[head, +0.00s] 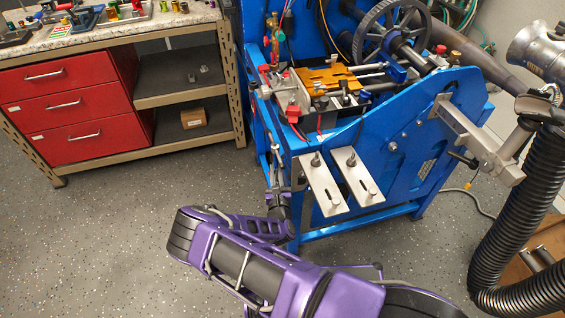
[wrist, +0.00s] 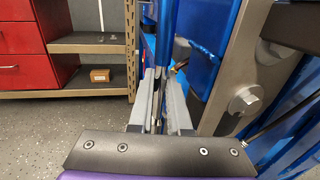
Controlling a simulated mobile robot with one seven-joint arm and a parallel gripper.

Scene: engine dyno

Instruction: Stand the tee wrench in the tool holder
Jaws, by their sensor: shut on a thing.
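My gripper (head: 281,188) is low beside the left front corner of the blue engine stand, left of two slotted steel plates. In the wrist view, my gripper (wrist: 160,112) has its two grey fingers close together on a thin metal piece (wrist: 157,86). This piece looks like part of the tee wrench; most of it is hidden between the fingers. Its handle and lower end cannot be made out. I cannot identify the tool holder for certain in either view.
The blue engine stand (head: 405,160) is close on the right, with a steel plate (head: 321,186) projecting near my gripper. A red-drawer workbench (head: 70,103) stands left, with small tools on top. A black hose (head: 497,235) hangs far right. Speckled floor is open at left.

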